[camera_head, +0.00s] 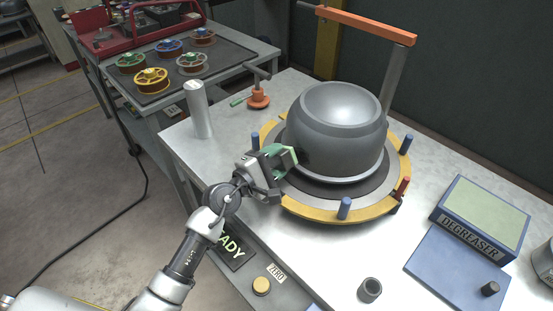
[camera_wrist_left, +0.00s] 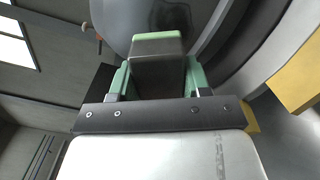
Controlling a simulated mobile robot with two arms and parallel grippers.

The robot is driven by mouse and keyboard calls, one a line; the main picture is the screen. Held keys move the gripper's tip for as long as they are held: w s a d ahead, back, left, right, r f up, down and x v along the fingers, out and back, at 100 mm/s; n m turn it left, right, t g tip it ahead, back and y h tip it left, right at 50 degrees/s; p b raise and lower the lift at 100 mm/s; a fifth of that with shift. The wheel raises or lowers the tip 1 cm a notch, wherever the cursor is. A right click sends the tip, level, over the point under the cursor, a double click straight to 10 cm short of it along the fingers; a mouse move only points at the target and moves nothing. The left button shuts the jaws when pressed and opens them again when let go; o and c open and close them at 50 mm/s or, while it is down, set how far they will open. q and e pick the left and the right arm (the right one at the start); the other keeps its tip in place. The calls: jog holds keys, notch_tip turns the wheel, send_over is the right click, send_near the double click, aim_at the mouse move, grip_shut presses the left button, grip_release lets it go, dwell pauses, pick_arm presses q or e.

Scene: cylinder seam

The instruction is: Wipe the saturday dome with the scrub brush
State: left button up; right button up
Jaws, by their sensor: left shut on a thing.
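The dome (camera_head: 335,130) is a large grey metal cap with a flatter top, upright in a round yellow-rimmed fixture (camera_head: 318,210). My left gripper (camera_head: 279,163) is at the dome's lower left side, with green fingers. It is shut on a grey block with a pale green edge, which I take as the scrub brush (camera_wrist_left: 157,72). In the wrist view the brush points at the curved grey dome wall (camera_wrist_left: 122,18). A dark patch shows where it meets or nears the dome; I cannot tell whether they touch. My right gripper is not in view.
Blue pegs (camera_head: 344,208) and a red clamp (camera_head: 402,187) stand around the ring. An orange-topped post (camera_head: 393,80) rises behind the dome. A grey cylinder (camera_head: 199,110) and an orange-based tool (camera_head: 258,98) stand at left. A degreaser box (camera_head: 480,217) lies right; the bench front middle is mostly clear.

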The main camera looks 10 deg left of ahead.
pick_arm(q)
jog(key=shift+x, duration=1.05)
